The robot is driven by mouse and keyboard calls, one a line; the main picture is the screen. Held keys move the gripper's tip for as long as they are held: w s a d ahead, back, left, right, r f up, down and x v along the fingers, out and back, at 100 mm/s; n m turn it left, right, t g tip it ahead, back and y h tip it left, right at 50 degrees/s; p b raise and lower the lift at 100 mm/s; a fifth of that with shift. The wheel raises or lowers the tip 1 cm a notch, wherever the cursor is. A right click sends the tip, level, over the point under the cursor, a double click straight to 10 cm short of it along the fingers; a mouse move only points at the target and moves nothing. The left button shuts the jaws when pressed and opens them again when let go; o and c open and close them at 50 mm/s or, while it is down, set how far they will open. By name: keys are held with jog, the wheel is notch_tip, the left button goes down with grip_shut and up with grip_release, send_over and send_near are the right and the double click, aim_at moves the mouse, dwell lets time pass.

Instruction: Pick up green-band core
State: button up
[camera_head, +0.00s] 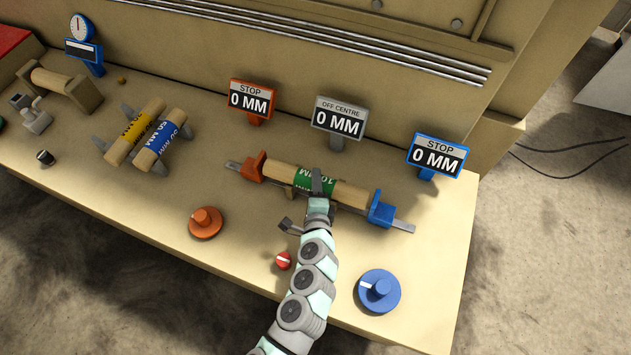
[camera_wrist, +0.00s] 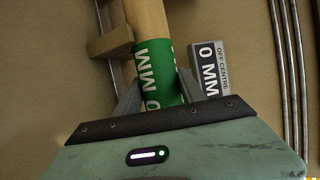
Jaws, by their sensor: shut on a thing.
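The green-band core (camera_head: 302,179) is a pale wooden cylinder with a green label. It lies between an orange stop block (camera_head: 253,166) and a blue stop block (camera_head: 382,214) on a metal rail. My gripper (camera_head: 318,186) is at the core's middle, shut on its green band. In the wrist view the green band (camera_wrist: 157,75) sits between the two fingers of my gripper (camera_wrist: 160,90). Part of the band and of the core is hidden behind the gripper.
A yellow-band core (camera_head: 136,130) and a blue-band core (camera_head: 159,139) lie on a rack at left. Three signs reading 0 MM stand behind the rail, including the off-centre sign (camera_head: 339,119). An orange knob (camera_head: 206,222), red knob (camera_head: 283,260) and blue knob (camera_head: 379,291) are in front.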

grip_shut()
